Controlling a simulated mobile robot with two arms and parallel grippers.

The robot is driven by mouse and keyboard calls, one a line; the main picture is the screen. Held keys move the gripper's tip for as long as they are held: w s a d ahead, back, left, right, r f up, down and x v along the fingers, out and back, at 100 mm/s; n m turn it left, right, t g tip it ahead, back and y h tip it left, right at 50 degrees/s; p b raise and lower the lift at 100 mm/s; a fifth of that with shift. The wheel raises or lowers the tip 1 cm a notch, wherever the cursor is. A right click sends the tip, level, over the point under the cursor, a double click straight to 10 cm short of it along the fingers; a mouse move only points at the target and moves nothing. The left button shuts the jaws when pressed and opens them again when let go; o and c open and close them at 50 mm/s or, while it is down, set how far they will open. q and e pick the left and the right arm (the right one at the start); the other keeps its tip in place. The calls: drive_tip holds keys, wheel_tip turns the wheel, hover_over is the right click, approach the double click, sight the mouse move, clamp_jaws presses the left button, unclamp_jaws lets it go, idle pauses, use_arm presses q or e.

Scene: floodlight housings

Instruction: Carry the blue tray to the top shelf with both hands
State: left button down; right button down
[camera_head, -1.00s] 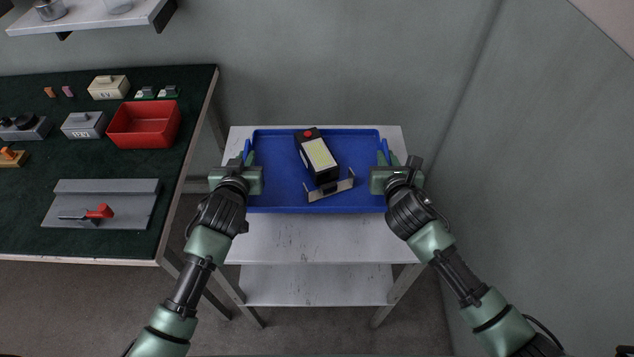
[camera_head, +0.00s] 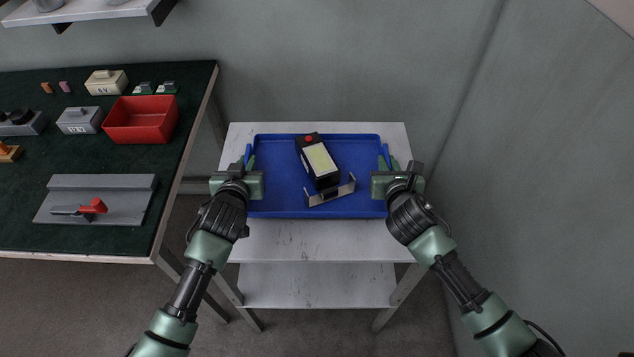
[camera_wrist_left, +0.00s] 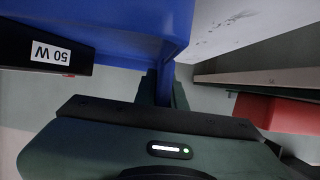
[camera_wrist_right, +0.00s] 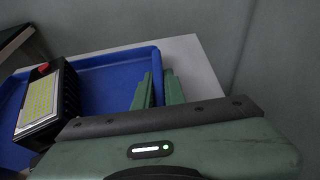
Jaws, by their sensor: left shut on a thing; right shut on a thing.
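The blue tray (camera_head: 275,192) is level over the white top shelf (camera_head: 320,240) of a small rack in the head view. I cannot tell whether it touches that shelf. A black floodlight housing (camera_head: 317,160) with a yellow panel, red knob and metal bracket (camera_head: 330,192) lies in the tray. My left gripper (camera_head: 250,162) is shut on the tray's left side; the left wrist view shows its fingers (camera_wrist_left: 163,90) around the tray edge. My right gripper (camera_head: 388,162) is shut on the right side; its fingers (camera_wrist_right: 158,90) also show in the right wrist view.
A lower white shelf (camera_head: 318,287) lies under the top one. A green-topped bench (camera_head: 150,225) at left holds a red bin (camera_head: 140,121), a grey plate (camera_head: 125,200) and small boxes. A wall shelf (camera_head: 85,12) hangs at upper left. Walls stand behind and right.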

use_arm(q)
drive_tip(key=shift+f+b, duration=0.5)
drive_tip(key=shift+f, duration=0.15)
use_arm(e)
drive_tip(key=shift+f, duration=0.65)
use_arm(q)
drive_tip(key=c, duration=1.5)
unclamp_jaws()
use_arm(e)
drive_tip(key=c, duration=1.5)
unclamp_jaws()
use_arm(q)
drive_tip(key=shift+s, duration=0.1)
use_arm(e)
drive_tip(key=shift+s, duration=0.1)
use_arm(q)
drive_tip(key=shift+s+r, duration=0.1)
drive_tip(key=v, duration=1.1)
drive_tip(key=shift+s, duration=0.3)
drive_tip(key=shift+s+r, duration=0.1)
use_arm(e)
drive_tip(key=v, duration=1.2)
